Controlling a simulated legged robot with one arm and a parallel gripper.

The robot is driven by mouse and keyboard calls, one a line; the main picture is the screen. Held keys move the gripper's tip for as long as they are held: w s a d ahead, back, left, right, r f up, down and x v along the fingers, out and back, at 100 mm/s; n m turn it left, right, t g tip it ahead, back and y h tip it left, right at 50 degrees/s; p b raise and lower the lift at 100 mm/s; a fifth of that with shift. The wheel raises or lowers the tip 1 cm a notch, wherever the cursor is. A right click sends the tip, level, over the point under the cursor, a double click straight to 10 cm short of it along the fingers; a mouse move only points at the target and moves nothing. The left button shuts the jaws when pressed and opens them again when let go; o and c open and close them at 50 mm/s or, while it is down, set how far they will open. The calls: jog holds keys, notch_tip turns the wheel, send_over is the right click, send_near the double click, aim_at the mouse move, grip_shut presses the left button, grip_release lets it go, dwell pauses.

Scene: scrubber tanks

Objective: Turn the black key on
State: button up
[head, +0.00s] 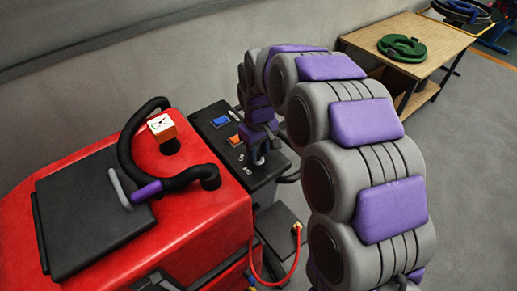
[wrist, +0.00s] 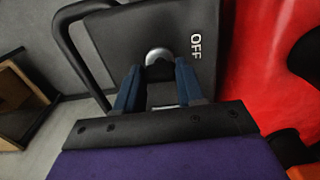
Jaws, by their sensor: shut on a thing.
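The black control panel (head: 278,160) sits at the right end of the red scrubber. My gripper (head: 257,150) reaches down onto its near part, over the key switch. In the wrist view, my gripper (wrist: 158,82) has its two blue-grey fingers on either side of the key spot, shut on the black key. The fingers mostly hide the key, so I cannot tell its exact angle. A round silver lock collar (wrist: 158,56) shows just beyond the fingertips. The white word OFF (wrist: 196,47) is printed on the panel to the right of the collar.
A blue switch (head: 219,121) and an orange switch (head: 235,140) sit farther along the panel. A black handle bar (wrist: 68,45) runs beside the panel. A wooden table (head: 440,50) stands at the back right.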

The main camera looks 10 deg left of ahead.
jog(key=shift+r+m, duration=0.1)
jog(key=shift+m, duration=0.2)
jog(key=m+p, duration=0.3)
jog(key=m, duration=0.2)
jog(key=shift+w+m, duration=0.1)
jog(key=shift+m, duration=0.2)
jog(key=m+p, duration=0.3)
jog(key=m, duration=0.2)
jog(key=shift+a+m, duration=0.1)
jog(key=shift+m, duration=0.2)
jog(key=o, duration=0.7)
jog(key=shift+o, duration=0.8)
jog(key=shift+w+f, duration=0.15)
jog(key=shift+f, duration=0.05)
jog(key=shift+o, duration=0.9)
jog(key=shift+a, duration=0.15)
